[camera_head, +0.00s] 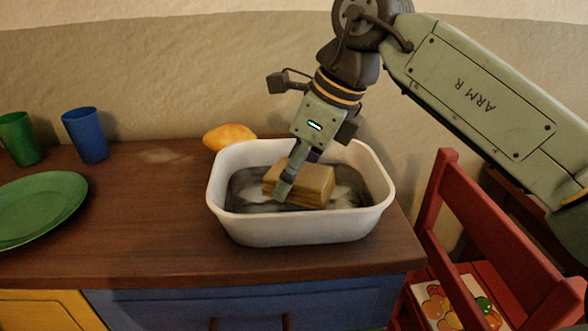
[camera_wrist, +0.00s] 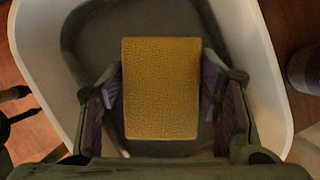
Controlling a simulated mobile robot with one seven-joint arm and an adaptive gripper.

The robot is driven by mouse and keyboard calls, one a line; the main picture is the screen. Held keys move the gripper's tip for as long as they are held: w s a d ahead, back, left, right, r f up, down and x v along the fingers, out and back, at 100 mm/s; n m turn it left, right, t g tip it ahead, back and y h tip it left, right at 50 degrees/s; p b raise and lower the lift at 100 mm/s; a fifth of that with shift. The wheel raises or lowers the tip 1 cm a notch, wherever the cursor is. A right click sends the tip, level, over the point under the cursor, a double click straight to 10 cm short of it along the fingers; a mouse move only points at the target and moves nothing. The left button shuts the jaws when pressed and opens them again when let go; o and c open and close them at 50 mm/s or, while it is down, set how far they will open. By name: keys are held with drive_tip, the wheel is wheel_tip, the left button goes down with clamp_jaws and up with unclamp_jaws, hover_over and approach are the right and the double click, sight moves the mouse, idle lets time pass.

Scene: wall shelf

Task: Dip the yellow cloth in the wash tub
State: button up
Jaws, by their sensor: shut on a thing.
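The yellow cloth (camera_head: 308,184) is a thick, block-shaped piece with a sponge-like texture. My gripper (camera_head: 290,188) is shut on it, with one finger on each side, as the wrist view shows around the cloth (camera_wrist: 161,88). The wash tub (camera_head: 290,231) is a white basin with dark grey water and pale patches inside. The cloth is inside the tub's rim, at or close to the water. I cannot tell how deep its underside sits. The tub's white wall also shows in the wrist view (camera_wrist: 262,75).
A yellow fruit (camera_head: 229,136) lies behind the tub. A blue cup (camera_head: 86,136), a green cup (camera_head: 19,139) and a green plate (camera_head: 40,207) stand on the left of the brown counter (camera_head: 150,230). A red chair (camera_head: 435,205) is at the right.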

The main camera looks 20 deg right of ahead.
drive_tip(key=shift+f+b, duration=1.15)
drive_tip(key=shift+f, duration=0.55)
idle(2.0)
wheel_tip(320, 180, up, 13)
drive_tip(key=p, duration=1)
drive_tip(key=shift+r, duration=0.2)
drive_tip(key=shift+f, duration=0.1)
